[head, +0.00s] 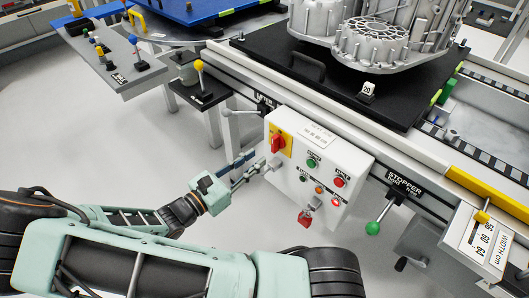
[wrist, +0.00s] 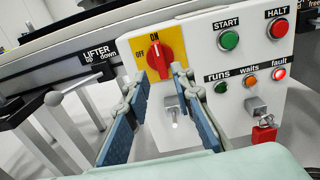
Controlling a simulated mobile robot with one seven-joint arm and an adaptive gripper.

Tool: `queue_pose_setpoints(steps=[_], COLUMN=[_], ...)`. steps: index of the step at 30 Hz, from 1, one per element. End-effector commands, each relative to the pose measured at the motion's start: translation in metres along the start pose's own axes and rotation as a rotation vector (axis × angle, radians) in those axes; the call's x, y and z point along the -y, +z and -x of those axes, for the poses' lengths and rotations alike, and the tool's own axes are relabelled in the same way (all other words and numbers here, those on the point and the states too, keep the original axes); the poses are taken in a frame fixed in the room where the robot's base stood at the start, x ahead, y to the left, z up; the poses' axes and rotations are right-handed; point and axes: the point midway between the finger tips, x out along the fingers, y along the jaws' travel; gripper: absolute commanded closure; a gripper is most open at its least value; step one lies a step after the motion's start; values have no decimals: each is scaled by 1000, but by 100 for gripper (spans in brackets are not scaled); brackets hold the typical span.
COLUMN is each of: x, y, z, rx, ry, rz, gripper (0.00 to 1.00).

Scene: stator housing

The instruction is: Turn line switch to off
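The line switch is a red rotary knob on a yellow plate, at the upper left of the white control box (head: 330,165). The knob (head: 278,144) also shows in the wrist view (wrist: 159,61). It stands nearly upright, its top towards the ON label; the OFF label (wrist: 140,55) is to its left. My gripper (head: 257,164) is just left of and below the knob in the head view. In the wrist view my gripper (wrist: 158,82) is open, with its blue-padded fingers apart and their tips just below and to either side of the knob. Contact cannot be made out.
Beside the switch are a green START button (wrist: 229,40) and a red HALT button (wrist: 277,29). The fault lamp (wrist: 279,74) glows red. A red padlock (wrist: 265,131) hangs below. The lifter lever (wrist: 70,94) stands left; the green-knobbed stopper lever (head: 374,227) is right.

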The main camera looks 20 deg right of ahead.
Motion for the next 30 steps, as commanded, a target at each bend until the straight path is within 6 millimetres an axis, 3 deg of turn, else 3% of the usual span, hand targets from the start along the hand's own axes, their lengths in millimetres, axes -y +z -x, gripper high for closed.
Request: queue_pose_setpoints(steps=[22,30], x=[1,1], y=[-2,1], z=[-61,-64], rx=[-1,-1], ry=[-2,-1], rz=[-1,0], gripper=[78,78])
